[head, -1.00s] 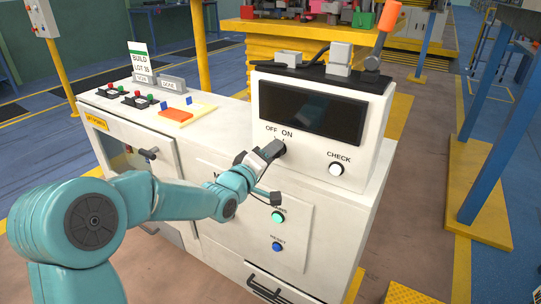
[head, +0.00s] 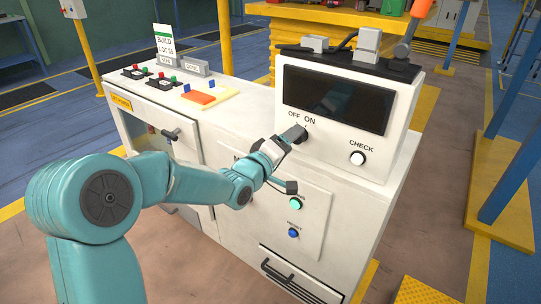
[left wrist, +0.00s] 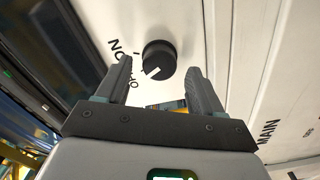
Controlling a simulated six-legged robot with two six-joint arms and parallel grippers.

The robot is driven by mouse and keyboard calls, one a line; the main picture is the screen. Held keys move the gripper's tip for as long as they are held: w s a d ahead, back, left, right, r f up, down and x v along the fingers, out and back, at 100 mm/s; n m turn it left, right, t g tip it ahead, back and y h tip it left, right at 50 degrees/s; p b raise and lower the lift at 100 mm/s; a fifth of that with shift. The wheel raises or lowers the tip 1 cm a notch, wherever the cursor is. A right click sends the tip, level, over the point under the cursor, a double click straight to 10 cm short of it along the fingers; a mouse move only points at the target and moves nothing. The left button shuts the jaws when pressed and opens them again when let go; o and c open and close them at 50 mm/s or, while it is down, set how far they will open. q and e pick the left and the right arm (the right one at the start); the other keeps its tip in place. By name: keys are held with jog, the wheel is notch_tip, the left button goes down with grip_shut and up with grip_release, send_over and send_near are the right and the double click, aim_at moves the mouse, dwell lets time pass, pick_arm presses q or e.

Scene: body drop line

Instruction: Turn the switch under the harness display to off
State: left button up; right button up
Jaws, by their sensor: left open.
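The harness display (head: 338,100) is a dark screen in a white housing on the console. Below it is a black rotary switch (left wrist: 159,59) with a white pointer mark. In the left wrist view the pointer is turned to the side of the OFF label (left wrist: 123,88), away from the ON label (left wrist: 122,50). My left gripper (head: 297,135) is at the switch in the head view and hides most of it. In the left wrist view its open fingers (left wrist: 159,69) stand on either side of the knob, with gaps visible. My right gripper is not in view.
A white CHECK button (head: 357,158) is right of the switch. A green button (head: 295,203) and a blue RESET button (head: 293,232) are on the console front below. An orange and yellow block (head: 205,97) and a BUILD sign (head: 164,43) are on the console top.

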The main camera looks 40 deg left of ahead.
pick_arm(q)
jog(key=s, duration=1.5)
jog(key=shift+a, duration=0.2)
